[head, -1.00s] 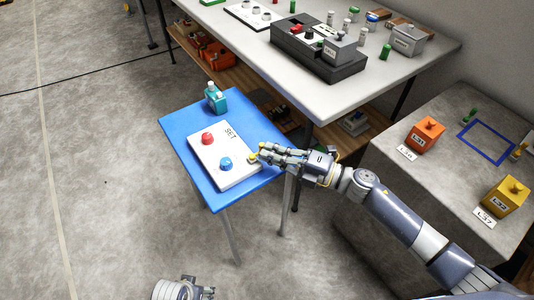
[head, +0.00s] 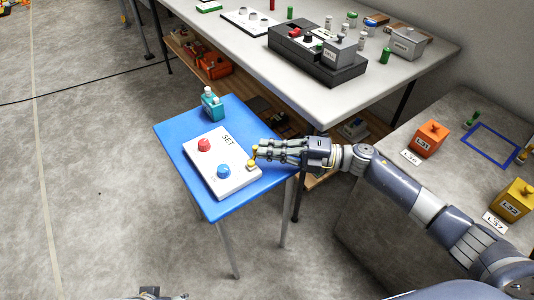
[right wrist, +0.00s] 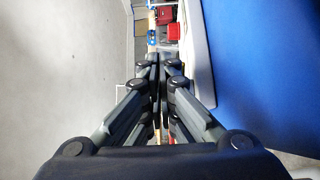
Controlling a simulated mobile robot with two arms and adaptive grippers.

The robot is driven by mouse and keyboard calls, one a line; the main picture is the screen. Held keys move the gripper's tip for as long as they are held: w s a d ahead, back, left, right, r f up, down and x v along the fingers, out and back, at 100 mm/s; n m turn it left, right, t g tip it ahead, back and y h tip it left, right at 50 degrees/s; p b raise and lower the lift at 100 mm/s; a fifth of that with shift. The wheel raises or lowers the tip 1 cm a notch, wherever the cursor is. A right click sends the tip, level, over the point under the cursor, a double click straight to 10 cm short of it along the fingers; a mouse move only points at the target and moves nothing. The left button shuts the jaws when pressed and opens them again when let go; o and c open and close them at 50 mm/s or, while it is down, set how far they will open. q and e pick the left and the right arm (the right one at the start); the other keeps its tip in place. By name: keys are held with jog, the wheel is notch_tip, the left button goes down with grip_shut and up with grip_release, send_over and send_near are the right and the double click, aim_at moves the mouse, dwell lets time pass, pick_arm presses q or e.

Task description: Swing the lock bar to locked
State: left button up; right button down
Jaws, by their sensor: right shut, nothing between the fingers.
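A white panel (head: 222,184) marked SET lies on a small blue table (head: 178,130). It carries a red knob (head: 204,145), a blue knob (head: 223,171) and a small yellow piece (head: 251,165) at its right edge. The yellow piece may be the lock bar; its exact shape and angle are too small to tell. My right gripper (head: 259,153) is shut and empty, its fingertips at the yellow piece; whether they touch is unclear. The right wrist view shows its closed fingers (right wrist: 160,62) beside the blue tabletop. My left gripper (head: 150,293) barely shows at the bottom edge.
A teal bottle-like object (head: 212,106) stands at the blue table's back corner. A larger grey table (head: 350,98) behind holds a dark box with buttons (head: 318,58). An orange block (head: 431,138) and a yellow block (head: 515,200) stand on the grey surface at right.

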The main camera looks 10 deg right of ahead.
pick_arm(q)
jog(key=shift+r, duration=0.55)
pick_arm(e)
jog(key=shift+w+a, duration=0.25)
jog(key=shift+w, duration=0.3)
pick_arm(q)
jog(key=shift+s+r, duration=0.1)
jog(key=shift+r, duration=0.1)
pick_arm(e)
jog(key=shift+w+a, duration=0.1)
jog(key=shift+w, duration=0.05)
pick_arm(q)
jog(key=shift+s, duration=0.1)
pick_arm(e)
jog(key=shift+d, duration=0.2)
jog(key=v, duration=1.1)
jog(key=shift+d, duration=0.3)
pick_arm(q)
jog(key=shift+f, duration=0.1)
